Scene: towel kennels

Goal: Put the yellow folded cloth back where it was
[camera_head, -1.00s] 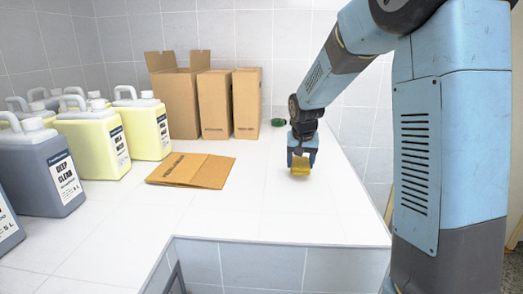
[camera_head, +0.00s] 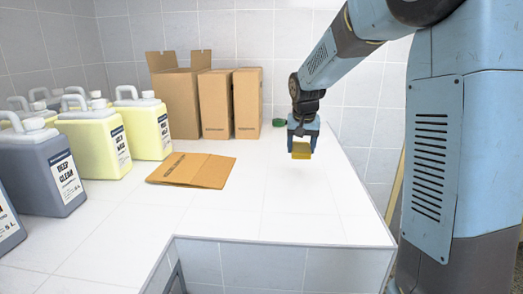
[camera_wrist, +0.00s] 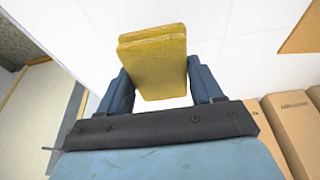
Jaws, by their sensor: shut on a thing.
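The yellow folded cloth (camera_head: 301,150) is held in my gripper (camera_head: 302,138), above the white tiled counter (camera_head: 285,205) near its right side. In the wrist view the folded cloth (camera_wrist: 154,62) stands between the two blue fingers of my gripper (camera_wrist: 156,90), with its layers showing at the top edge. The gripper is shut on it. A gap of bare counter shows below the cloth in the head view.
A flattened cardboard piece (camera_head: 192,170) lies left of my gripper. Cardboard boxes (camera_head: 215,104) stand behind, with a small green object (camera_head: 279,122) beside them. Yellow and dark jugs (camera_head: 95,143) fill the left. The counter's right edge (camera_head: 366,192) is near; the front middle is clear.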

